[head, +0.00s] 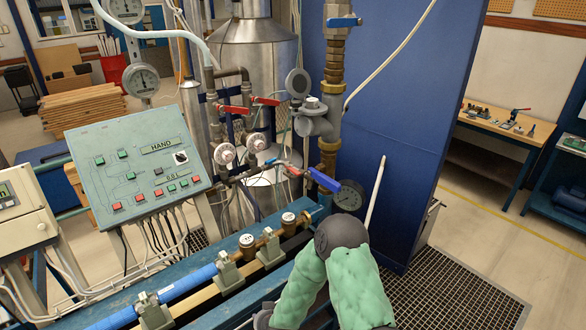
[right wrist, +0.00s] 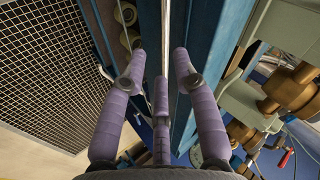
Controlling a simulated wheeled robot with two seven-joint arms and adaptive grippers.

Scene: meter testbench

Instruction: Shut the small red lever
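Two red levers, one at left (head: 234,109) and one at right (head: 265,101), sit side by side on the pipework in front of the silver tank. A smaller red piece (head: 292,169) shows lower down, beside a blue valve handle (head: 325,180). I cannot tell for sure which one is the small lever. In the right wrist view a red lever (right wrist: 285,158) shows at the lower right, beyond brass fittings. My right gripper (right wrist: 157,65) has its purple fingers spread with nothing held, away from that lever. My left gripper is in neither view.
A green control panel (head: 135,170) stands at left. Brass and blue pipes (head: 190,283) run along the bench front. A dark gauge (head: 349,196) and a blue wall (head: 395,120) are close to my right arm. A floor grating (head: 440,295) lies at right.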

